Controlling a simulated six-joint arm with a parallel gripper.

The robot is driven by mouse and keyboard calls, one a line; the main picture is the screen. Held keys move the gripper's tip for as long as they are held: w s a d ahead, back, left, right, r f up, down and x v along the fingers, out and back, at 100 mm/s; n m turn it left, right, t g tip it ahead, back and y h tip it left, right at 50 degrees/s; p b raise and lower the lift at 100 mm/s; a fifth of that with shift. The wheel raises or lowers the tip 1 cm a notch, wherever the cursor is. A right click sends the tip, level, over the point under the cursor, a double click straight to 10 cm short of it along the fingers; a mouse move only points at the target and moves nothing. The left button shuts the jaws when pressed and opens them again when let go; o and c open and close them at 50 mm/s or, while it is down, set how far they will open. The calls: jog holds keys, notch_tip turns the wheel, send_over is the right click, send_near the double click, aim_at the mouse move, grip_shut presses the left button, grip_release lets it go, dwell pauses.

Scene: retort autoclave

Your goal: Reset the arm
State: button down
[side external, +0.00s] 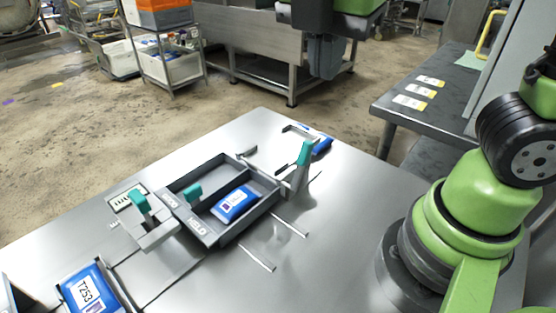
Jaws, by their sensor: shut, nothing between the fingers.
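My arm's green and black base stands at the right. My gripper (326,72) hangs at the top centre, high above and beyond the far edge of the steel table (330,220). It looks shut, with nothing seen in it; its fingertips are small and dark in this view. A dark tray (262,222) marked HELD sits mid-table, with a blue pouch (235,203) lying in its right compartment. My gripper is well apart from the tray and pouch.
Teal-handled fixtures stand left (140,202) and right (304,155) of the tray. Another blue pouch (322,146) lies behind the right one. A pouch marked T253 (90,290) lies front left. A side table (440,73) holds three cards. The table's front right is mostly clear.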

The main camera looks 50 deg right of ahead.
jog(key=s+d+m+t+y, duration=0.1)
jog(key=s+m+t+y, duration=0.1)
jog(key=m, duration=0.9)
jog(key=s+d+r+m+t+y, duration=0.1)
jog(key=s+m+t, duration=0.3)
jog(key=m, duration=0.8)
jog(key=shift+s+d+r+y, duration=0.2)
jog(key=shift+d+r+y, duration=0.15)
jog(key=shift+d, duration=0.4)
